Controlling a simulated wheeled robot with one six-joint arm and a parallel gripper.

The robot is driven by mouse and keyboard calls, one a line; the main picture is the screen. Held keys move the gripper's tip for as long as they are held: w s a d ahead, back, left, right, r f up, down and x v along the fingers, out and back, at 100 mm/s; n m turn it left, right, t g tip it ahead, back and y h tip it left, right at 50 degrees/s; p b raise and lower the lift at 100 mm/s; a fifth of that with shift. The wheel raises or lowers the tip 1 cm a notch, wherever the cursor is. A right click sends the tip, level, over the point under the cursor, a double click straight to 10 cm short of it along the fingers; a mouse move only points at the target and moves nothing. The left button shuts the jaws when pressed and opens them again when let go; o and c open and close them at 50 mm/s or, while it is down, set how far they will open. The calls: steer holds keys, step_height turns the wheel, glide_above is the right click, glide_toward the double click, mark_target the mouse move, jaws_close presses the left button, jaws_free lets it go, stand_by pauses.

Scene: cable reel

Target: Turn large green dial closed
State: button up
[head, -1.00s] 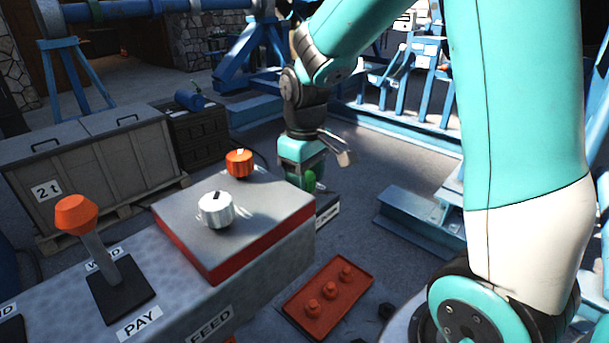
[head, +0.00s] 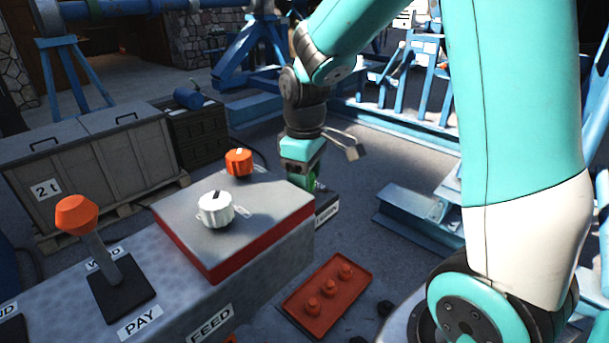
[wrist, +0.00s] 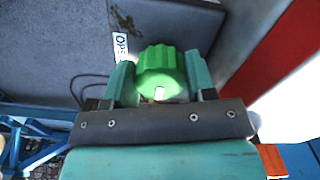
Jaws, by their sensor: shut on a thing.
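The large green dial (wrist: 160,68) is a ridged knob with a white mark on its near edge. In the wrist view it sits between the two teal fingers of my gripper (wrist: 158,78), which is shut on it. In the head view my gripper (head: 301,170) points down just beyond the far right corner of the grey-topped panel. Only a sliver of the green dial (head: 310,185) shows there; the gripper and the panel hide most of it.
The red-sided panel (head: 180,235) beside my gripper carries a white dial (head: 215,209) and an orange dial (head: 239,162). An orange-topped lever (head: 77,215) stands at left. A red tray (head: 328,297) with orange knobs lies in front.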

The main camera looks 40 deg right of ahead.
steer(key=o, duration=0.9)
steer(key=shift+r, duration=0.1)
step_height(320, 180, up, 17)
steer(key=shift+r+b, duration=0.2)
steer(key=shift+b, duration=1)
